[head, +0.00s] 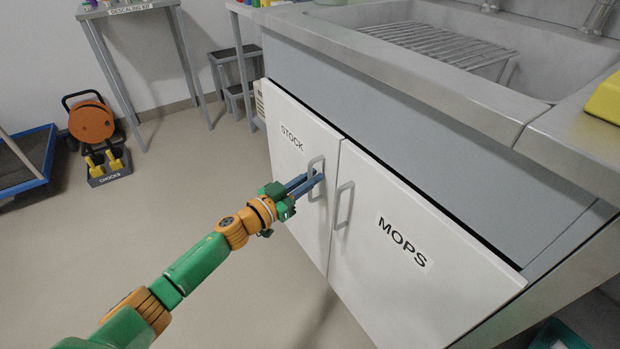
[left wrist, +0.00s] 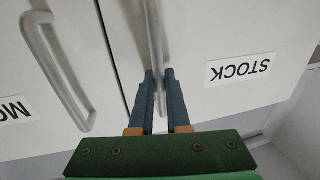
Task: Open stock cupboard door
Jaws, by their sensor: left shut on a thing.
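The white stock cupboard door (head: 291,165) is labelled STOCK and sits at the left of the unit under the sink. It looks closed, level with the door beside it. Its grey bar handle (head: 317,180) is upright near the door's right edge. My left gripper (head: 314,181) is shut on this handle. In the left wrist view the fingers (left wrist: 160,95) stand on both sides of the handle (left wrist: 155,40), and the STOCK label (left wrist: 240,69) shows upside down. My right gripper is not in view.
The MOPS door (head: 400,245) with its own handle (head: 344,205) is just to the right. The steel sink counter (head: 420,85) overhangs both doors. A step stool (head: 232,75), an orange reel (head: 91,122) and a blue trolley (head: 27,160) stand further left. The floor before the doors is clear.

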